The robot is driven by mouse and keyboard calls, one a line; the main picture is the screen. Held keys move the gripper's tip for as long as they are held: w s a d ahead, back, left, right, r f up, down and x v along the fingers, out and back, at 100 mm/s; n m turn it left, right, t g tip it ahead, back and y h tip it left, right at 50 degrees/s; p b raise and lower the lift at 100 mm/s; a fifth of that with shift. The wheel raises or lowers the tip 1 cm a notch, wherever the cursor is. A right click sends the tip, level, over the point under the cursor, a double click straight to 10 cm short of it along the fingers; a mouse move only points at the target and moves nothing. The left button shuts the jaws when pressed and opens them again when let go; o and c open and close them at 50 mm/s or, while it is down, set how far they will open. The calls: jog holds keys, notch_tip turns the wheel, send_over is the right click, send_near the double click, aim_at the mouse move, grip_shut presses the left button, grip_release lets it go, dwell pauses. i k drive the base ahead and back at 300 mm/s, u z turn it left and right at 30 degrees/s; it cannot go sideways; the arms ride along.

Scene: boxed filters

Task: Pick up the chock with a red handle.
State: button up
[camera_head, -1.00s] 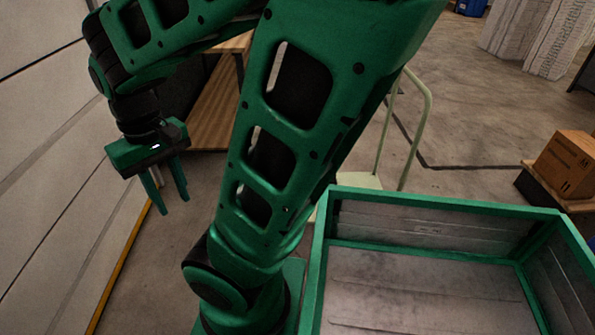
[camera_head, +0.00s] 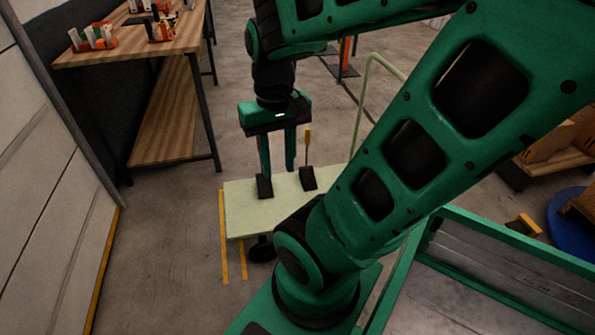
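Two black chocks stand on a pale green cart top (camera_head: 240,215). The left chock (camera_head: 264,186) has a thin upright handle mostly hidden behind a finger of my gripper; a sliver beside the finger looks reddish, but I cannot be sure. The right chock (camera_head: 308,178) has an upright handle with a yellow-orange grip. My gripper (camera_head: 278,168) points down with its two green fingers apart and nothing seen between them. In the picture it overlaps the space above the left chock; its distance from it is unclear.
A wooden workbench (camera_head: 130,45) with small items stands at the upper left, beside a pale panelled wall (camera_head: 60,190). The cart's push rail (camera_head: 362,95) rises behind my arm. A green-rimmed bin (camera_head: 480,222) is at the lower right. Open floor (camera_head: 165,240) lies left of the cart.

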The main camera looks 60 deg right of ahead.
aim_at(265, 187)
jog(key=z, duration=1.2)
jog(key=k, duration=0.5)
jog(key=u, duration=0.5)
jog(key=i, duration=1.6)
jog(key=z, duration=0.7)
